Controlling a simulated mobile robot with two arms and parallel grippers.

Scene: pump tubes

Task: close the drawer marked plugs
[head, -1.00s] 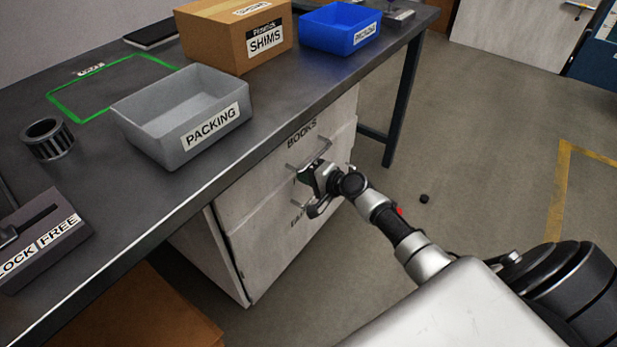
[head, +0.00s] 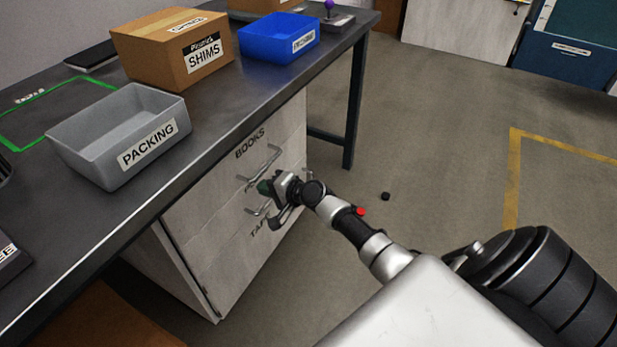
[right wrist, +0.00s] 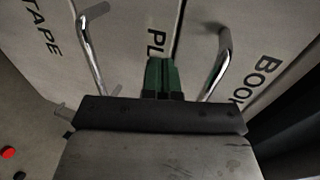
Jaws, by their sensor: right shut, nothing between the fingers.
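The drawer marked plugs (head: 232,205) is the middle front of the white cabinet under the bench. Its label is mostly covered by my right gripper; the letters "PL" show in the right wrist view (right wrist: 156,42). Its bar handle (right wrist: 92,55) is left of the fingers in that view. My right gripper (head: 266,187) is shut and empty, its green fingertips (right wrist: 163,76) pointing at this front by the label. I cannot tell whether they touch it. The front looks about flush with its neighbours, but a small gap is hard to judge. My left gripper is not in view.
The books drawer (head: 285,140) is above, with its handle (right wrist: 222,65) close on the right in the wrist view. The tape drawer (head: 240,262) is below. A grey packing bin (head: 85,160) stands on the bench. Floor to the right is mostly clear, with a small black object (head: 385,196).

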